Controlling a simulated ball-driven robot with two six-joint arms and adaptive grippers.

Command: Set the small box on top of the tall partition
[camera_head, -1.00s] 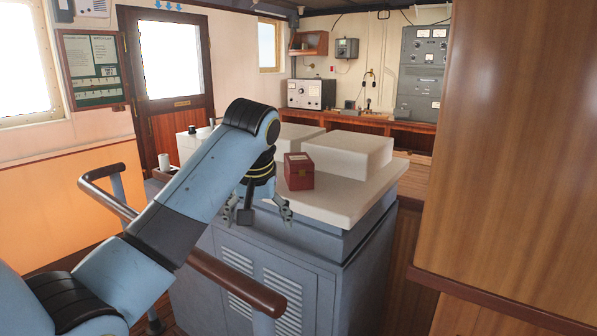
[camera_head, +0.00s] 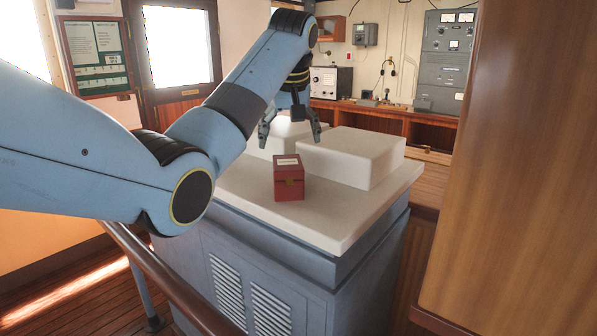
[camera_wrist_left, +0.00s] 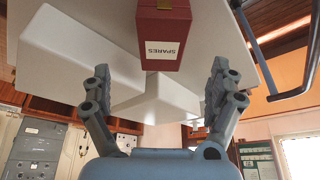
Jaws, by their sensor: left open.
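The small box (camera_head: 289,181) is dark red with a pale label and a small front clasp. It stands upright on the white top of the grey-blue console. In the left wrist view the box (camera_wrist_left: 163,30) shows a label reading SPARES. My left gripper (camera_head: 291,137) is open and empty, with fingers pointing down, just above and beyond the box in the head view. In the wrist view the box lies ahead of the spread fingers, apart from them. A tall wooden partition (camera_head: 520,150) fills the right side; its top is out of view. My right gripper is not in view.
Two white raised blocks (camera_head: 352,157) stand on the console top (camera_head: 335,222) behind the box. The top's front right is clear. A wooden handrail (camera_head: 170,275) runs along the console's left side. A desk with radio equipment (camera_head: 447,60) stands at the back.

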